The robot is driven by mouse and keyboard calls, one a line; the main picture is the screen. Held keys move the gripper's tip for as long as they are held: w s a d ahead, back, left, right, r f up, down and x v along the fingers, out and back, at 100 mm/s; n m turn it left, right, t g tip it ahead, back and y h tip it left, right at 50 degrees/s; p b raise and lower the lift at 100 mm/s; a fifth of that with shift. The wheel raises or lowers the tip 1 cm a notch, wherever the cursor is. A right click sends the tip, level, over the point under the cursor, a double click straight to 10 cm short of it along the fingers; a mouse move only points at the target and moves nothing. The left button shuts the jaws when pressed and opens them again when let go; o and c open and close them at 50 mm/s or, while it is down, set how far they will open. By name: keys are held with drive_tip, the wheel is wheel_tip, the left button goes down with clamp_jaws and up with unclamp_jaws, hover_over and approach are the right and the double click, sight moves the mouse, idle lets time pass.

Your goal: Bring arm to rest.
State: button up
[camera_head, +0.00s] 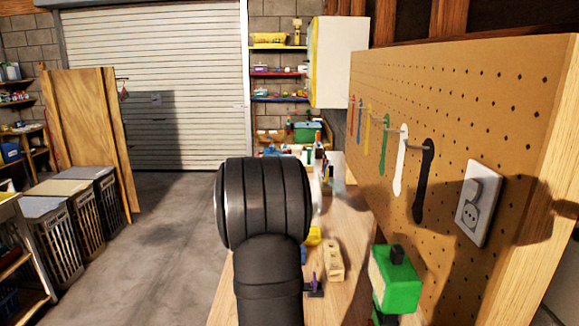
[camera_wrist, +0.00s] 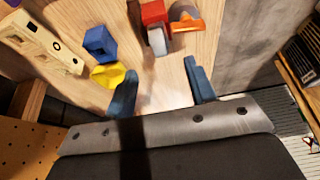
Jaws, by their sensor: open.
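My gripper (camera_wrist: 162,88) shows in the wrist view with its two blue fingers spread apart and nothing between them. It is above the wooden workbench (camera_wrist: 160,68). In the head view my dark arm stands over the workbench (camera_head: 222,308) and hides its middle, and the gripper itself cannot be made out there. A yellow block (camera_wrist: 108,75) and a blue block (camera_wrist: 100,43) lie left of the fingers in the wrist view. A red and grey object (camera_wrist: 155,28) and an orange-handled object (camera_wrist: 186,22) lie beyond the fingertips.
A wooden block with holes (camera_head: 334,260) and a green device (camera_head: 395,277) stand on the bench's right side. A pegboard (camera_head: 450,110) with hanging wrenches and a wall socket (camera_head: 478,204) rises along the right. Laundry baskets (camera_head: 75,215) stand at left. Open floor (camera_head: 175,240) lies between.

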drive_tip(key=x, duration=0.7)
drive_tip(key=shift+w+f, duration=0.15)
drive_tip(key=shift+f, duration=0.25)
drive_tip(key=v, duration=1.6)
drive_tip(key=shift+r, duration=0.1)
drive_tip(key=shift+x, duration=8.05)
